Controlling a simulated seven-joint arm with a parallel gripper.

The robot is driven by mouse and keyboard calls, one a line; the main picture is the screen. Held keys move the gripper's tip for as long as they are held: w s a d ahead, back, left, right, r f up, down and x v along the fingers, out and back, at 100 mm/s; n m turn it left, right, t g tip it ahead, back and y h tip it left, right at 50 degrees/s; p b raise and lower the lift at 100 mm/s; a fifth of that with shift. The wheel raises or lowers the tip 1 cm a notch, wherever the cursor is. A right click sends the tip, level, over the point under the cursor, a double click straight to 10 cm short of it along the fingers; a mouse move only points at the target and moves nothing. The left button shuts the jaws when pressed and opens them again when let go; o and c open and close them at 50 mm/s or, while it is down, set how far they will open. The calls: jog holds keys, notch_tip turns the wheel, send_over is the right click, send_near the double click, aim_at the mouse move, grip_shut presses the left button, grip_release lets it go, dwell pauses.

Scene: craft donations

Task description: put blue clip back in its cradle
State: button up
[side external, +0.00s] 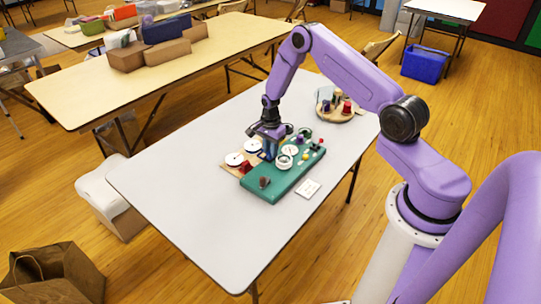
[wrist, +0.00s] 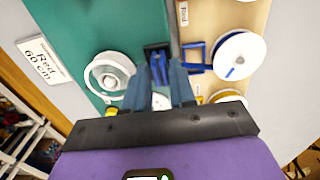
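The blue clip (wrist: 157,49) is a dark blue piece over the teal board (wrist: 115,30), near the board's edge in the wrist view. My gripper (wrist: 160,70) points down at it, its fingers apart on either side of the blue piece; whether they press on it is unclear. A blue open square frame (wrist: 193,57), possibly the cradle, is on the pale wooden board (wrist: 205,12), just right of the fingers. It looks empty. In the side view my gripper (side external: 269,141) is low over the boards, with dark blue showing beneath it.
A white ring-shaped spool (wrist: 97,72) lies left of the fingers. A card reading "Red 60 cm" (wrist: 44,60) lies beside the teal board. A round wooden tray (side external: 322,117) stands farther back. The table's front is clear.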

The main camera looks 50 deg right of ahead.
grip_shut()
jog(key=shift+r, duration=0.1)
jog(key=shift+r, duration=3.65)
jog(key=shift+w+d+f, duration=0.25)
jog(key=shift+w+f, duration=0.5)
jog(key=shift+f, duration=0.5)
jog(key=shift+w+d+f, duration=0.25)
jog(key=shift+w+f, duration=0.55)
jog(key=shift+f, duration=0.4)
jog(key=shift+w+d+f, duration=0.25)
jog(key=shift+w+f, duration=0.5)
jog(key=shift+f, duration=0.5)
